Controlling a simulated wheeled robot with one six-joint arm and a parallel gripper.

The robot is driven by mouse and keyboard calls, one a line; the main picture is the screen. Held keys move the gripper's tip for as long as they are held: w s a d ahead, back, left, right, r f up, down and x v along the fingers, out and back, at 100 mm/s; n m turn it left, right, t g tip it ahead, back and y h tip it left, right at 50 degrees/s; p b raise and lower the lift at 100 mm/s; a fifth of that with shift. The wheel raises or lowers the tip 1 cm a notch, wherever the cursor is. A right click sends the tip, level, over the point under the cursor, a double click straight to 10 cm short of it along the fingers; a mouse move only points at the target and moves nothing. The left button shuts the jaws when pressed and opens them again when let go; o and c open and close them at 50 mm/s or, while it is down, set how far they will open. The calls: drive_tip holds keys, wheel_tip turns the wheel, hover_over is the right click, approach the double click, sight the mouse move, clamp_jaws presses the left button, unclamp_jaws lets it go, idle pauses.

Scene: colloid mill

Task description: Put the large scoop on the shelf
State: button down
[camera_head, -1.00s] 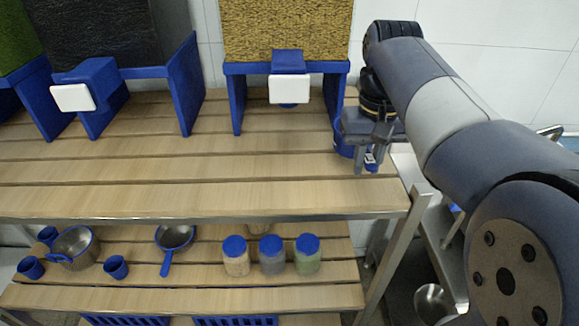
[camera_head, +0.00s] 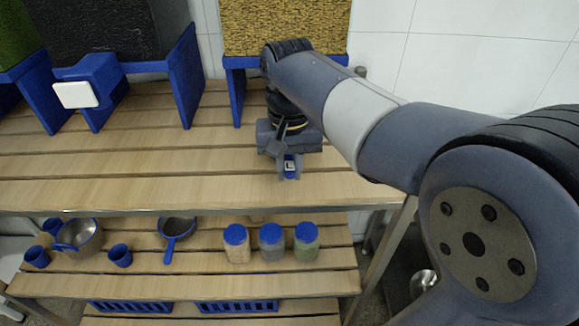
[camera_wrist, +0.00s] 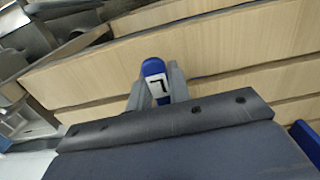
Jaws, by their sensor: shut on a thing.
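In the wrist view the blue handle end (camera_wrist: 154,68) carries a label that looks like a letter L, with the fingers (camera_wrist: 155,92) on both sides. The rest of the scoop is hidden by my gripper. I cannot tell whether the scoop touches the slats.
Blue-framed dispensers (camera_head: 180,85) stand along the back of the upper shelf. The slats left of my gripper are clear. The lower shelf (camera_head: 200,283) holds a metal pot (camera_head: 85,238), blue cups (camera_head: 119,256), a pan (camera_head: 176,229) and blue-lidded jars (camera_head: 271,245).

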drive_tip(key=shift+f, duration=0.35)
drive_tip(key=shift+f, duration=0.1)
drive_tip(key=c, duration=1.3)
unclamp_jaws()
wheel_tip(320, 180, up, 12)
drive_tip(key=shift+r, duration=0.15)
